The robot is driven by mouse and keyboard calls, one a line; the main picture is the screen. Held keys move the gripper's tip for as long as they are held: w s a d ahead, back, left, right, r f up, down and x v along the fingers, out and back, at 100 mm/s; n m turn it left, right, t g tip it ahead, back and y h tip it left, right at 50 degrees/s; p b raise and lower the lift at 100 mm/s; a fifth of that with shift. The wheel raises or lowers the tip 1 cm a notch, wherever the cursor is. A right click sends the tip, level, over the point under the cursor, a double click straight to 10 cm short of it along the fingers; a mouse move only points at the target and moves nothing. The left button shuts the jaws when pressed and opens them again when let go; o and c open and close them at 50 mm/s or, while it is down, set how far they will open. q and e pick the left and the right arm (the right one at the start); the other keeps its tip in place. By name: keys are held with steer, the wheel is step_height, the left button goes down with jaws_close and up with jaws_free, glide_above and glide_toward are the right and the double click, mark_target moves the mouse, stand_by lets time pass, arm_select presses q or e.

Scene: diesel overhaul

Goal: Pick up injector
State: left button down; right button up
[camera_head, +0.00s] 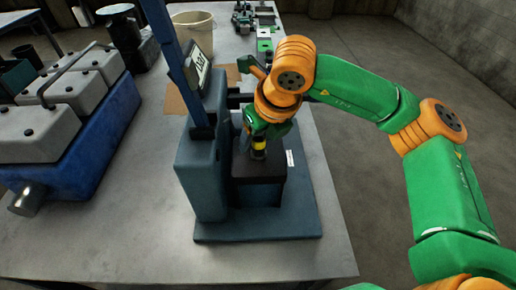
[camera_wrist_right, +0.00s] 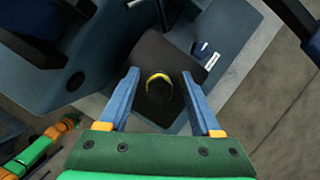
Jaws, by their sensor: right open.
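The injector (camera_head: 258,150) is a small dark piece with a yellow band. It stands upright at the dark block of the blue-grey test stand (camera_head: 215,228). In the right wrist view the injector (camera_wrist_right: 159,95) is seen from above as a dark round shape with a yellow arc. My right gripper (camera_wrist_right: 160,76) is open, with one blue finger on each side of the injector and visible gaps between. In the head view my right gripper (camera_head: 258,136) points down over the injector and partly hides it. My left gripper is out of view.
A blue engine block (camera_head: 80,150) with grey covers stands at the left of the table (camera_head: 110,240). The stand carries a tilted display (camera_head: 198,68) and a blue post (camera_head: 165,40). A beige bucket (camera_head: 193,27) and green-and-black parts (camera_head: 264,45) lie farther back. The table front is clear.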

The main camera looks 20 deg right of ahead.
steer(key=shift+s+r, duration=0.1)
steer(key=shift+s, duration=0.15)
jaws_close()
steer(key=shift+w, duration=0.1)
stand_by(0.9)
